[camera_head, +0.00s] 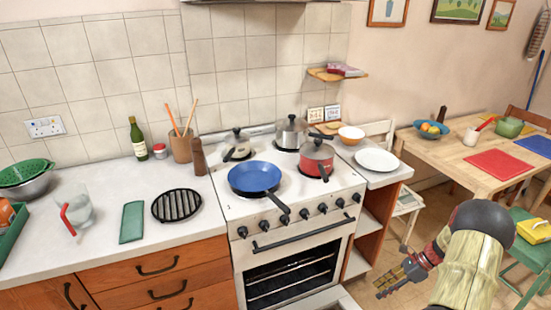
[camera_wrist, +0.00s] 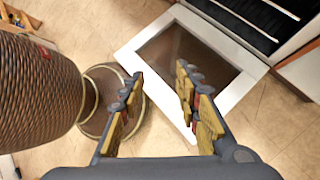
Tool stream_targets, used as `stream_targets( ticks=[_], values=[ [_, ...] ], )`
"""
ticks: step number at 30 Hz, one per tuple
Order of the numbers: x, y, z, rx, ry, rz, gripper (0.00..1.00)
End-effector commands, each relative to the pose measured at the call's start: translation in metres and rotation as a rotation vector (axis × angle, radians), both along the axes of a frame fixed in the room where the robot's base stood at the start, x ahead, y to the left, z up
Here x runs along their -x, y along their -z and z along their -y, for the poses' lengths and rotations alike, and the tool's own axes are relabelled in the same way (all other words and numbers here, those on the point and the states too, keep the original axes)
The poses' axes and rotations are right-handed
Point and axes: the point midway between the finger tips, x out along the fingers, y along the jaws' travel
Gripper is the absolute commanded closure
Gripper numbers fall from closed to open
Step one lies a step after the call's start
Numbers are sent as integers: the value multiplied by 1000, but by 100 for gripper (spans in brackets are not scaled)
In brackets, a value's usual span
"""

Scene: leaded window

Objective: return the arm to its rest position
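My gripper (camera_head: 402,277) is at the lower right in the head view, in front of and to the right of the stove (camera_head: 290,215), low beside the table. In the wrist view my gripper (camera_wrist: 160,78) has its two fingers spread apart with nothing between them. The wrist view looks down on the floor and the open oven door. My arm (camera_head: 470,262) reaches in from the lower right corner of the head view.
The oven door (camera_wrist: 195,62) is lowered, with racks (camera_head: 290,280) showing inside. A blue pan (camera_head: 254,177), a red pot (camera_head: 317,158) and other cookware stand on the stove. A wooden table (camera_head: 455,158) and green chair (camera_head: 530,258) are near my arm. Floor (camera_wrist: 285,115) shows beside the door.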

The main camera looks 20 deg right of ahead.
Motion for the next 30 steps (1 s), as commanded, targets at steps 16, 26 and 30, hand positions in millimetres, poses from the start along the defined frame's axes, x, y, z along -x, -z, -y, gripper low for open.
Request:
stream_targets(
  ticks=[16,26,30],
  values=[
    [-50,-186,-114,328,-594,229,67],
    [-42,-275,-194,509,-955,379,67],
    [-31,-306,-228,582,-1106,444,67]
  ],
)
